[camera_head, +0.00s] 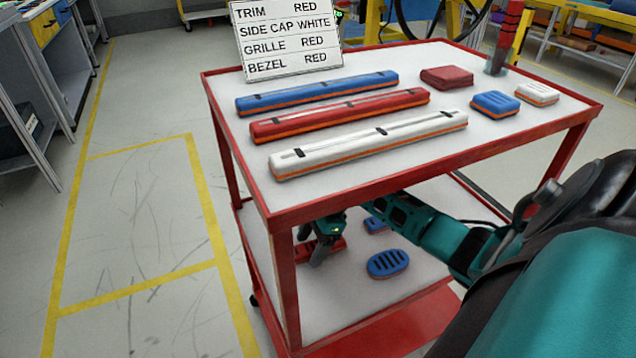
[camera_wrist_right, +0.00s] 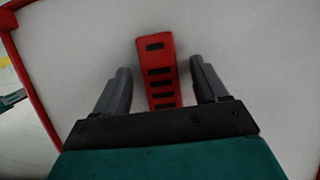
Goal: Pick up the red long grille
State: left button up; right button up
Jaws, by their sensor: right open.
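The red long grille (camera_head: 333,244) lies on the lower shelf of the red cart, partly hidden behind my right gripper (camera_head: 314,245). In the right wrist view the red grille (camera_wrist_right: 160,78) shows a row of dark slots and runs between the two fingers of my right gripper (camera_wrist_right: 161,82). The fingers are open, one on each side, with a gap to the grille on both sides. My left gripper is not in view.
A blue oval grille (camera_head: 388,263) and a small blue part (camera_head: 374,224) lie on the lower shelf (camera_head: 350,300). The cart's top (camera_head: 330,180) holds long blue, red and white bars, smaller parts and a sign (camera_head: 286,38). A red cart leg (camera_head: 285,290) stands close to my right gripper.

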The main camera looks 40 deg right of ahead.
jog(key=shift+f, duration=0.1)
jog(key=shift+c, duration=0.2)
jog(key=c, duration=1.1)
